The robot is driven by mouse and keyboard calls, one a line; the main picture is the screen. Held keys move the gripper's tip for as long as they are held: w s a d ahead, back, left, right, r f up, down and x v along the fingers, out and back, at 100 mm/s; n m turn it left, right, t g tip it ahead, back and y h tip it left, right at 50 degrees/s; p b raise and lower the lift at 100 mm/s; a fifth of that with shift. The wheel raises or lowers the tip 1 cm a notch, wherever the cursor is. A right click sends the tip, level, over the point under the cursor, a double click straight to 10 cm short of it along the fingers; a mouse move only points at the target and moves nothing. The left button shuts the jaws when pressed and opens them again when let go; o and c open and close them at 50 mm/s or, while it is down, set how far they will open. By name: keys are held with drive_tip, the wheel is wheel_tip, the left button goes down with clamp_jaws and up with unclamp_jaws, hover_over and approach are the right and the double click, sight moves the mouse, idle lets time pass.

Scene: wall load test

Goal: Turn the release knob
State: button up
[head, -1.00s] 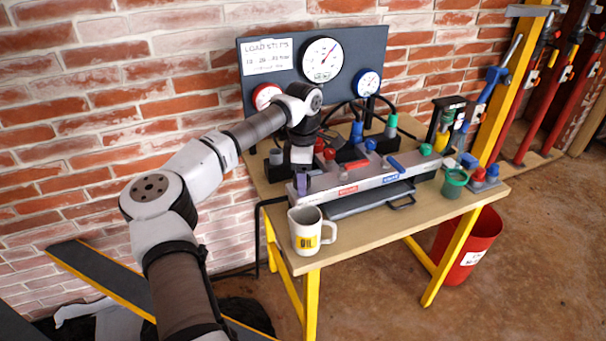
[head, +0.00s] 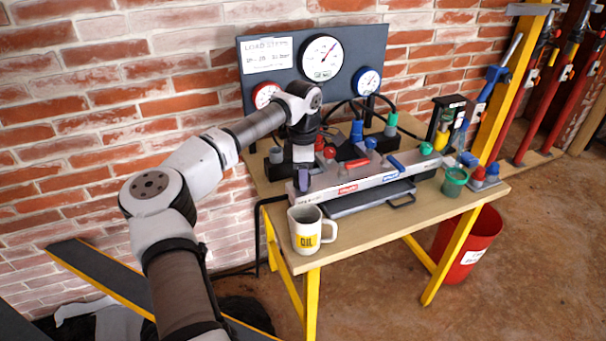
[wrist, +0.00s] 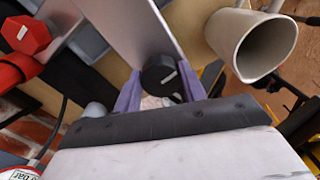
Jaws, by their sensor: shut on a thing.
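The release knob (wrist: 158,74) is a round black knob with a white line on its face. It sits at the near left end of the grey metal manifold (wrist: 128,28), which lies on the bench in the head view (head: 345,187). My gripper (wrist: 160,80) has one purple finger on each side of the knob and is shut on it. In the head view my gripper (head: 303,180) points down at the manifold's left end, and the knob is hidden there behind the fingers.
A white mug (head: 305,238) stands close to the gripper at the bench's front left, its open rim also near in the wrist view (wrist: 250,45). Red and blue levers and caps line the manifold. A gauge panel (head: 345,60) stands behind. A green cup (head: 454,182) is at right.

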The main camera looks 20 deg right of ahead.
drive_tip(key=n, duration=0.4)
drive_tip(key=shift+w, duration=0.1)
drive_tip(key=n, duration=0.4)
drive_tip(key=shift+n+b, duration=0.3)
drive_tip(key=shift+n, duration=0.1)
drive_tip(key=n, duration=0.4)
drive_tip(key=shift+w+n, duration=0.1)
drive_tip(key=shift+n, duration=0.2)
drive_tip(key=shift+a+n+b, duration=0.1)
drive_tip(key=shift+n+b, duration=0.35)
drive_tip(key=shift+n, duration=1.15)
drive_tip(key=o, duration=1)
